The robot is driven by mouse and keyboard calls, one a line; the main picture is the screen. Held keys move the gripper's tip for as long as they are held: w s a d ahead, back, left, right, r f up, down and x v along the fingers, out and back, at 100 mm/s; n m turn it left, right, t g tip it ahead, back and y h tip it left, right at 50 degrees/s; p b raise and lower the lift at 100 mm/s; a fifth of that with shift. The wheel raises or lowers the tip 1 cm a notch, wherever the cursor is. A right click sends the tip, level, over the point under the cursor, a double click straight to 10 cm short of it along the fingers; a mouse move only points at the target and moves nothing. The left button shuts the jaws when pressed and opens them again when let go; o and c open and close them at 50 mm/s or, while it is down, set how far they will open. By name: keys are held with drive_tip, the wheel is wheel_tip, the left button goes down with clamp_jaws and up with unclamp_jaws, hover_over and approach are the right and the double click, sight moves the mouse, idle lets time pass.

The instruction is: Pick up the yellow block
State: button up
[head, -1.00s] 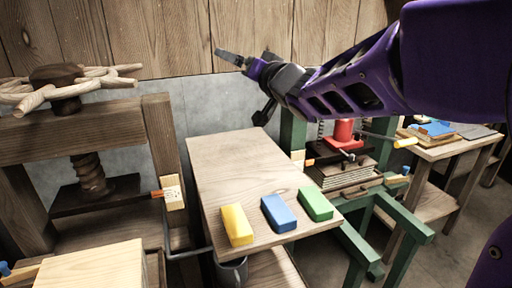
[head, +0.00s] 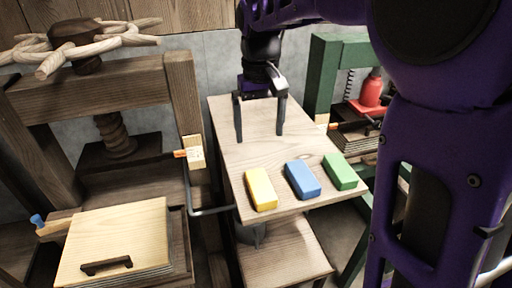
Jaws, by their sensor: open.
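The yellow block (head: 261,189) lies flat near the front left edge of a wooden tabletop (head: 230,125) in the head view. My gripper (head: 259,138) is open and empty, its two fingers pointing down. It is above the rear part of the tabletop, behind the yellow block in the picture and apart from it. Nothing hides the yellow block.
A blue block (head: 302,179) and a green block (head: 340,171) lie in a row to the right of the yellow one. A wooden screw press (head: 105,80) stands at left. A green frame (head: 322,75) with a red jack (head: 369,96) stands at right.

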drive_tip(key=b, duration=0.2)
hover_over(260, 184)
wheel_tip(260, 184, down, 12)
drive_tip(key=shift+a+f, duration=0.1)
wheel_tip(260, 184, down, 5)
drive_tip(key=shift+f, duration=0.1)
drive_tip(key=c, duration=1.5)
